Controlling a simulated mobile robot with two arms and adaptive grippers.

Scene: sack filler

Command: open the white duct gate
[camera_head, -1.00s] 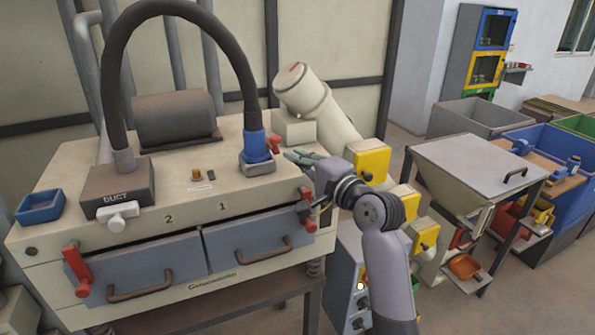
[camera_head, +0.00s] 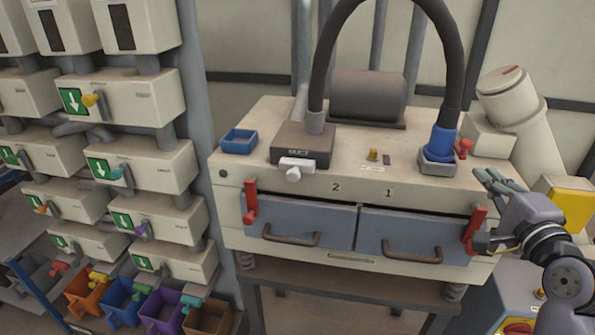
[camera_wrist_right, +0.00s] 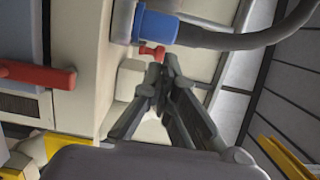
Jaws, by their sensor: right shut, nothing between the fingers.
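The white duct gate (camera_head: 295,166) is a small white handle on the front of the dark DUCT box (camera_head: 302,145), on top of the cream machine. It sits left of the "2" mark. My right gripper (camera_head: 484,180) is shut and empty at the machine's right front corner, above the right red lever (camera_head: 474,230) and well right of the duct gate. In the right wrist view its closed fingers (camera_wrist_right: 164,78) point toward the red knob (camera_wrist_right: 152,51) and blue hose fitting (camera_wrist_right: 158,25). The duct gate does not show there. My left gripper is not in view.
The black hose (camera_head: 340,35) arches from the DUCT box to the blue fitting (camera_head: 443,143). A blue tray (camera_head: 239,141) sits left of the box. Two grey drawers (camera_head: 298,220) are in front. Dispensers with coloured knobs (camera_head: 127,103) stand at left. The top's front strip looks clear.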

